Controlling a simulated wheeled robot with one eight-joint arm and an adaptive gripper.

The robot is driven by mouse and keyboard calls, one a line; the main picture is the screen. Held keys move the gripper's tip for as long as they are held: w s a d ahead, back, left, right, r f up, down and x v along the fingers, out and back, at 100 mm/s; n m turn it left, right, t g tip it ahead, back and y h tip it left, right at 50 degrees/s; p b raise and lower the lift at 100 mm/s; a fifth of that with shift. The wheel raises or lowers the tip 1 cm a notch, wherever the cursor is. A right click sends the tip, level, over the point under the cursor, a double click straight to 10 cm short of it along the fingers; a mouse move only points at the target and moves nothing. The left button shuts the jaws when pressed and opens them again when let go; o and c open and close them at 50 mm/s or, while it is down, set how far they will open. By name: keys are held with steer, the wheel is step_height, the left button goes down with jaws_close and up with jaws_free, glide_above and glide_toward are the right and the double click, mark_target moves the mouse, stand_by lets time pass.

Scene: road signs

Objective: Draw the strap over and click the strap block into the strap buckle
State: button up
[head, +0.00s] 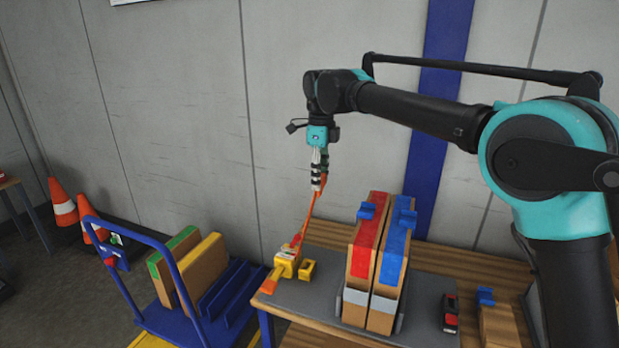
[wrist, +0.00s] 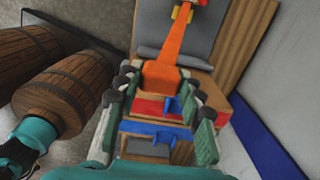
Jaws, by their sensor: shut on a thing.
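My gripper (head: 318,184) is raised above the left part of the grey-topped bench, pointing down. It is shut on the orange strap block, the end of the orange strap (head: 307,217). In the wrist view the strap block (wrist: 160,77) lies between the fingertips, and the strap (wrist: 178,43) runs from it to a small yellow fitting (wrist: 182,12). In the head view the strap hangs down to yellow fittings (head: 287,265) near the bench's left edge. I cannot tell which yellow piece is the strap buckle.
Two tall brown boxes, red-topped (head: 366,248) and blue-topped (head: 396,255), stand right of the strap, with blue tabs on top. A red-and-black item (head: 450,313) lies farther right. A blue cart (head: 225,300) stands left. Wooden barrels (wrist: 65,90) show in the wrist view.

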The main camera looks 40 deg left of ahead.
steer(key=w+d, duration=0.4)
steer(key=d, duration=1)
steer(key=w+d, duration=0.4)
steer(key=d, duration=1)
steer(key=w+d, duration=0.4)
steer(key=d, duration=1)
steer(key=w+f, duration=0.2)
steer(key=f, duration=0.9)
steer(key=w+a+f, duration=0.1)
steer(key=w+f, duration=0.1)
steer(key=f, duration=1)
steer(key=w+a+f, duration=0.1)
steer(key=w+f, duration=0.1)
steer(key=f, duration=0.9)
steer(key=shift+w+f, duration=0.15)
steer(key=shift+w, duration=0.25)
steer(key=shift+d+f, duration=0.1)
steer(key=shift+f, duration=1.1)
steer(key=shift+f, duration=0.5)
